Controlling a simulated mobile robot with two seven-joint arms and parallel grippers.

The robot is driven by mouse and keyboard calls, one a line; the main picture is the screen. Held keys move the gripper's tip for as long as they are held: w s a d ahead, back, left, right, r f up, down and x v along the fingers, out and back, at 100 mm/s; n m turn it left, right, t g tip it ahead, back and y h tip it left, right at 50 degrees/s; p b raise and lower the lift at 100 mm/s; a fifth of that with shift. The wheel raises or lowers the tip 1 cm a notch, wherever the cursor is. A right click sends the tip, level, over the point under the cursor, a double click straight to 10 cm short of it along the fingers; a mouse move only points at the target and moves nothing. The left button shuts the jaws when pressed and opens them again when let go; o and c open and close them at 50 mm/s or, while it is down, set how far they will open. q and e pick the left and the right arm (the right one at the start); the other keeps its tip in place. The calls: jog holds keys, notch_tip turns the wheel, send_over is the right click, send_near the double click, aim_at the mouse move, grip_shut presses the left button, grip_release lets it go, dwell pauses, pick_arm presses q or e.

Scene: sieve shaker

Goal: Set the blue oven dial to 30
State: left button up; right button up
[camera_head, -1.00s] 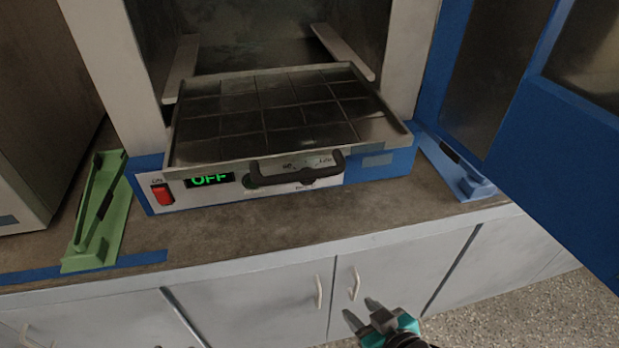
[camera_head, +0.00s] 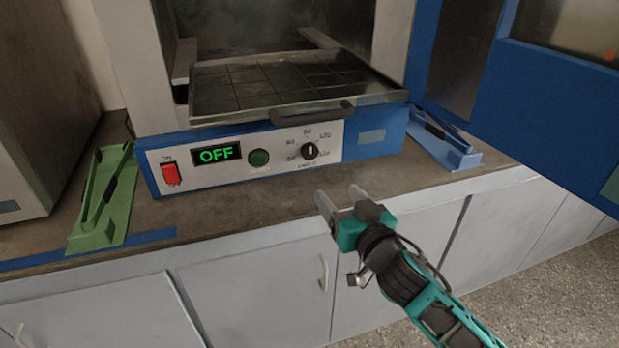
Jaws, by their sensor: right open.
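The blue oven (camera_head: 225,180) stands on the counter with its door (camera_head: 545,100) swung open to the right. Its front panel has a black dial (camera_head: 309,151) with a pale pointer mark standing roughly upright, and printed numbers around it, of which 90 and 120 look legible. A display (camera_head: 216,154) reads OFF in green. A green button (camera_head: 259,158) and a red switch (camera_head: 170,174) sit to the left. My right gripper (camera_head: 340,195) is open and empty, in front of and below the dial, apart from it. My left gripper is not in view.
A wire-grid tray (camera_head: 205,118) with a dark handle (camera_head: 312,113) juts out of the oven above the panel. A green holder (camera_head: 103,200) lies on the counter at left, a blue holder (camera_head: 445,140) at right. The counter front is clear.

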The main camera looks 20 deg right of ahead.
aim_at(312, 153)
jog(key=shift+t, duration=0.3)
jog(key=w, duration=0.4)
jog(key=w+a+r, duration=0.1)
jog(key=w, duration=0.3)
jog(key=w+b, duration=0.1)
jog(key=w, duration=0.2)
jog(key=shift+w+a+r, duration=0.2)
jog(key=shift+w+r, duration=0.1)
jog(key=shift+w, duration=0.1)
jog(key=shift+w+a, duration=0.1)
jog(key=shift+w, duration=0.6)
jog(key=c, duration=1.1)
jog(key=shift+o, duration=0.2)
